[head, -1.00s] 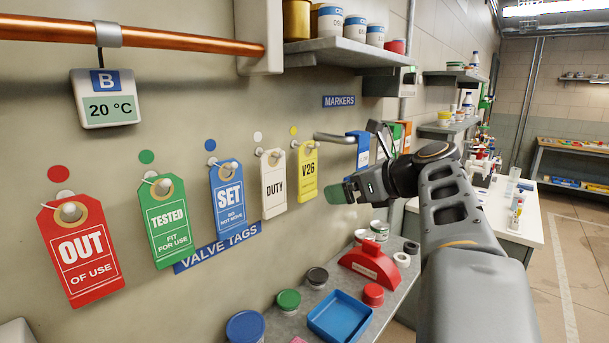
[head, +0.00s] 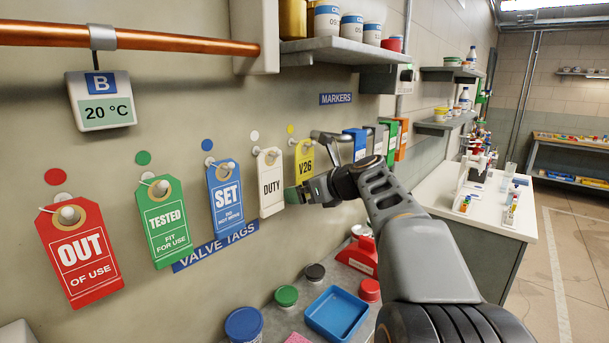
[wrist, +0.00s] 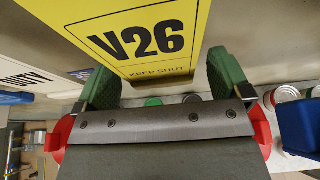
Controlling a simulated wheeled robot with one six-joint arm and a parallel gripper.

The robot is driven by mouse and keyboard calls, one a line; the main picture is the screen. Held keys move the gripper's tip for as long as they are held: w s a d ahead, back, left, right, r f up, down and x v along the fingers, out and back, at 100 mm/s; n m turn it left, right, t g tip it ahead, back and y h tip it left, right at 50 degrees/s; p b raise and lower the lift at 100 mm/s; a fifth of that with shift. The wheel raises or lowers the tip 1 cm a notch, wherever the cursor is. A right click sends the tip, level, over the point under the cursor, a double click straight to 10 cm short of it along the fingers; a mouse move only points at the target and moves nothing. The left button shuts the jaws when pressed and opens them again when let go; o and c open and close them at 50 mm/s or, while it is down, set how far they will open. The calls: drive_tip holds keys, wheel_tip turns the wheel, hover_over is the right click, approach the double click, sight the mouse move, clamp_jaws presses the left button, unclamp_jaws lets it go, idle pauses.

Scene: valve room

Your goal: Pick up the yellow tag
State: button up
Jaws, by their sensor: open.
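The yellow tag (head: 305,162), marked V26, hangs on a peg on the wall, right of the white DUTY tag. In the wrist view the yellow tag (wrist: 150,38) fills the top middle, its lower edge reading KEEP SHUT. My gripper (head: 298,193) is at the tag's lower end in the head view and hides that part. In the wrist view my gripper (wrist: 166,85) is open, with one green finger pad on each side of the tag's lower edge. Neither pad visibly touches the tag.
The white DUTY tag (head: 270,182) hangs close on the left, then the blue SET tag (head: 226,200). Blue marker holder (head: 355,144) and others are on the right. Below is a bench with a blue tray (head: 337,313) and jars. A shelf (head: 335,52) juts out above.

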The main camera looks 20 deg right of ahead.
drive_tip(key=shift+w+a+f, duration=0.15)
drive_tip(key=shift+w, duration=0.15)
drive_tip(key=c, duration=1)
